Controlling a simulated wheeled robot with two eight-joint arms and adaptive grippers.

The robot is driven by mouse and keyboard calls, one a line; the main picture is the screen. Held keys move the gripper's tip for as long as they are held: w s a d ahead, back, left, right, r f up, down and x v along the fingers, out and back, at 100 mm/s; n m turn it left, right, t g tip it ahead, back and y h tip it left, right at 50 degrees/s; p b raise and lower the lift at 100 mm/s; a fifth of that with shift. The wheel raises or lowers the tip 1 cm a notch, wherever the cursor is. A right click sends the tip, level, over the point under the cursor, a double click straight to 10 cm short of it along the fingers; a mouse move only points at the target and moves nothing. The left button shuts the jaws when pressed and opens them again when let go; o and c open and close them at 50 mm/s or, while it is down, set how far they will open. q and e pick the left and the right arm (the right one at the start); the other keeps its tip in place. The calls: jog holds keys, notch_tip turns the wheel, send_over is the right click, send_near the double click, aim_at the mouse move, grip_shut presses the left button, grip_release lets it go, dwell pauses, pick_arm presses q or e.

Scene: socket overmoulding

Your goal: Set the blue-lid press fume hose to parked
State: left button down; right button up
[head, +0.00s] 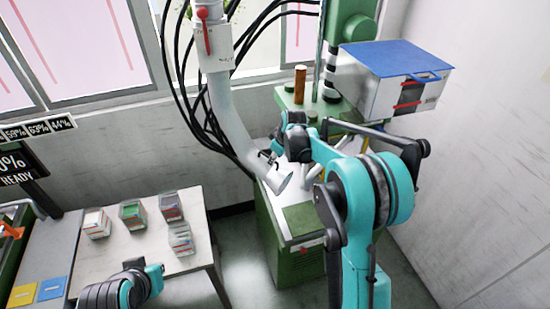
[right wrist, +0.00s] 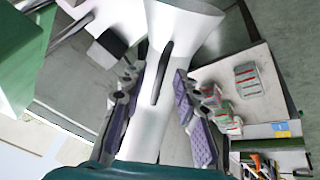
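The white fume hose (head: 228,115) hangs from the top of the head view down to the press, its flared nozzle (head: 278,178) tilted above the press table. In the right wrist view the hose (right wrist: 152,105) runs between the purple-padded fingers of my right gripper (right wrist: 160,118). The fingers are open around it, with a visible gap on the right side. In the head view my right gripper (head: 268,157) is beside the hose's lower end, partly hidden by my wrist. The green press (head: 290,245) has a white box with a blue lid (head: 395,58) beside it. My left gripper is not visible.
Black cables (head: 190,110) hang behind the hose. A pale table (head: 150,255) at left holds several small clear boxes with coloured contents. An orange-brown cylinder (head: 299,84) stands on the press's rear part. A wall closes the right side.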

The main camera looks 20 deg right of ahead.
jog(key=shift+w+f, duration=0.1)
jog(key=shift+f, duration=0.25)
jog(key=shift+a, duration=0.15)
grip_shut()
